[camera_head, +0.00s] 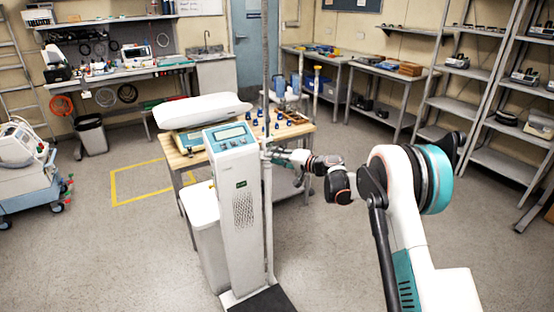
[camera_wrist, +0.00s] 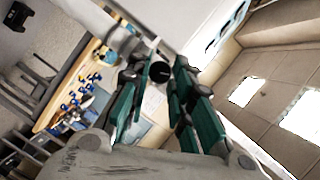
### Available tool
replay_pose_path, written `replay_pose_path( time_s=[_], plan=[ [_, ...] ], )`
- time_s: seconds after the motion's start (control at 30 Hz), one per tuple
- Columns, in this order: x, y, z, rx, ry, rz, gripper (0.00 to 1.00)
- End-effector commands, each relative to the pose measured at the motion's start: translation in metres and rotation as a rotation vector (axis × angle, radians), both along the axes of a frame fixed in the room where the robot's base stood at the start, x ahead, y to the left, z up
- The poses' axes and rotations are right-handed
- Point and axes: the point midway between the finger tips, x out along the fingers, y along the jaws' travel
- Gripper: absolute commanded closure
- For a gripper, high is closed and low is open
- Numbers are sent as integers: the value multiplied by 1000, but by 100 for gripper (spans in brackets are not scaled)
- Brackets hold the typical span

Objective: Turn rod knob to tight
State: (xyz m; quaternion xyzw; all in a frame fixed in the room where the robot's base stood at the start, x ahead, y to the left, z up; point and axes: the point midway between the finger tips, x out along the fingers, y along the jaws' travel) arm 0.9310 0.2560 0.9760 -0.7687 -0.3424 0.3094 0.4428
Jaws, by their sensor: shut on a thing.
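The black round rod knob (camera_wrist: 160,71) sits between my fingertips in the wrist view. My gripper (camera_wrist: 160,66), with teal fingers and black tips, is shut on it from both sides. In the head view my gripper (camera_head: 273,155) is at the upright pole (camera_head: 267,195), beside the white pump tower (camera_head: 243,208) with its blue-framed display. The knob is too small and covered to make out there. Whether it is tight cannot be told.
A black base plate (camera_head: 265,302) lies at the tower's foot. Shelves (camera_head: 468,107) line the right; the floor between is clear.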

Motion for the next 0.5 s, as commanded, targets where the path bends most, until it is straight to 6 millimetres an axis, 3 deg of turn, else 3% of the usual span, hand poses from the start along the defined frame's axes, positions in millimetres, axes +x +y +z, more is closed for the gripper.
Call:
replay_pose_path(
  time_s=[0.5],
  plan=[
    [1,-1,-6,318,215,0,100]
  ],
)
